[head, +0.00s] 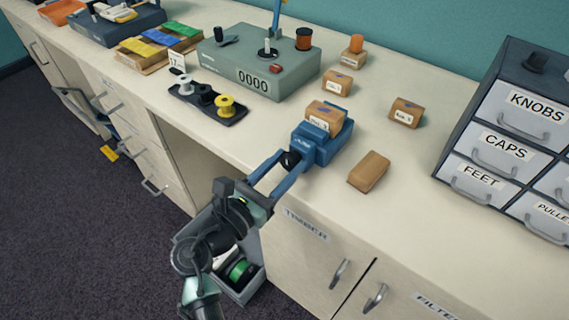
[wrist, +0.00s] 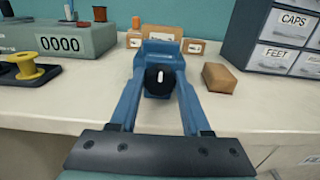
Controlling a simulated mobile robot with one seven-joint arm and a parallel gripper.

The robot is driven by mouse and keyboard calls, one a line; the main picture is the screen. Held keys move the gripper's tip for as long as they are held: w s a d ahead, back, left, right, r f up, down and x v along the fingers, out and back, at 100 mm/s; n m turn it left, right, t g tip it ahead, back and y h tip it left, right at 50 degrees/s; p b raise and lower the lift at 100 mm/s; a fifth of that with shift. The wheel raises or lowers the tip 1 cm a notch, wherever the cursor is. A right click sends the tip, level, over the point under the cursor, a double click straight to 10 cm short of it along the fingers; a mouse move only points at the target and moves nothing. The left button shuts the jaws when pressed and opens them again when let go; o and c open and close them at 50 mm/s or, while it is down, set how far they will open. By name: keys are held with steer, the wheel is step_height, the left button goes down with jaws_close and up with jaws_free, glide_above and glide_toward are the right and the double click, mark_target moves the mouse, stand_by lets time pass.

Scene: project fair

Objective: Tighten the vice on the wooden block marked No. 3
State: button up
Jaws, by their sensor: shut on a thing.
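A blue vice (head: 322,147) stands at the bench's front edge, with a wooden block (head: 325,114) between its jaws. The block's label is small but seems to read No. 3. My gripper (head: 290,161) reaches in from the front, its two blue fingers on either side of the vice's round black knob (wrist: 158,80). It is shut on the knob. A white mark on the knob's face stands nearly upright in the wrist view. The vice (wrist: 160,52) also shows there behind the knob. The gap between jaws and block cannot be made out.
A plain wooden block (head: 369,171) lies right of the vice. Labelled blocks (head: 405,112) (head: 336,82) lie behind it. A counter box (head: 258,65) reading 0000 and a spool tray (head: 207,101) stand left. A drawer cabinet (head: 510,130) stands right. An open drawer (head: 240,283) is below.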

jaws_close()
